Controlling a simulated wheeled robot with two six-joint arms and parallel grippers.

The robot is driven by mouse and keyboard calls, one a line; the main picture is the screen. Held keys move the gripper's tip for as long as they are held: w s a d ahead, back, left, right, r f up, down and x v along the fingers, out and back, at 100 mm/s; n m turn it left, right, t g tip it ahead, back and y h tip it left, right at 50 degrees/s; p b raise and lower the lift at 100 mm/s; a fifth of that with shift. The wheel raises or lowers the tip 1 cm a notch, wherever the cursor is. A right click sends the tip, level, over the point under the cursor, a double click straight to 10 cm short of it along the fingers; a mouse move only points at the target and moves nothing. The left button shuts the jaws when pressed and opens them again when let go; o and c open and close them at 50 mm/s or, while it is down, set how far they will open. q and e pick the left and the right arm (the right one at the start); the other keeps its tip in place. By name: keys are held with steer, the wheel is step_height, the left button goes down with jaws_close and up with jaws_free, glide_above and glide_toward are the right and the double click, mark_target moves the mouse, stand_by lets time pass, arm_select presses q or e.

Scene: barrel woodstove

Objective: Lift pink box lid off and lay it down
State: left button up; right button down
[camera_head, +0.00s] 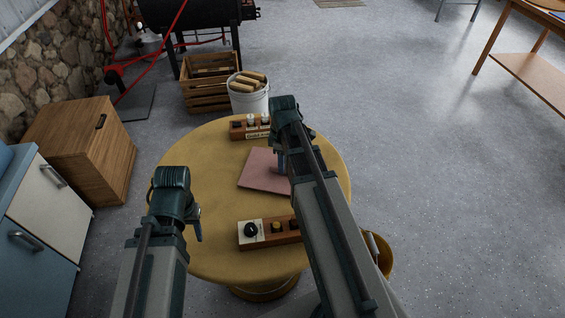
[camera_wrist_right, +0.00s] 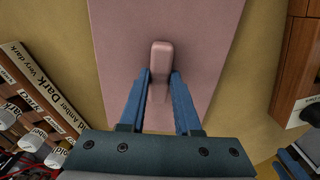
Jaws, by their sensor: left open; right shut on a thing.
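The pink lid (camera_head: 262,172) is a flat pink panel near the middle of the round table. In the right wrist view the pink lid (camera_wrist_right: 200,40) has a small raised pink handle (camera_wrist_right: 161,58). My right gripper (camera_head: 282,166) reaches down over the lid; in its wrist view the blue fingers (camera_wrist_right: 160,88) stand on either side of the handle and are shut on it. I cannot tell whether the lid is raised, and no box sides show beneath it. My left gripper (camera_head: 198,232) is open and empty over the table's left side.
On the yellow round table (camera_head: 215,255), a wooden rack with jars (camera_head: 248,129) stands behind the lid and a wooden block with knobs (camera_head: 265,232) in front. Beyond are a white bucket (camera_head: 248,98) and a crate (camera_head: 208,85). The table's left part is clear.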

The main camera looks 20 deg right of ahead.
steer(key=c, duration=0.5)
jaws_free()
steer(key=shift+c, duration=0.2)
arm_select(q)
steer(key=shift+r, duration=0.1)
arm_select(e)
steer(key=shift+r, duration=0.15)
arm_select(q)
step_height(320, 180, up, 14)
steer(key=p, duration=1.4)
arm_select(e)
step_height(320, 180, up, 14)
steer(key=shift+f, duration=0.2)
arm_select(q)
steer(key=shift+f, duration=0.25)
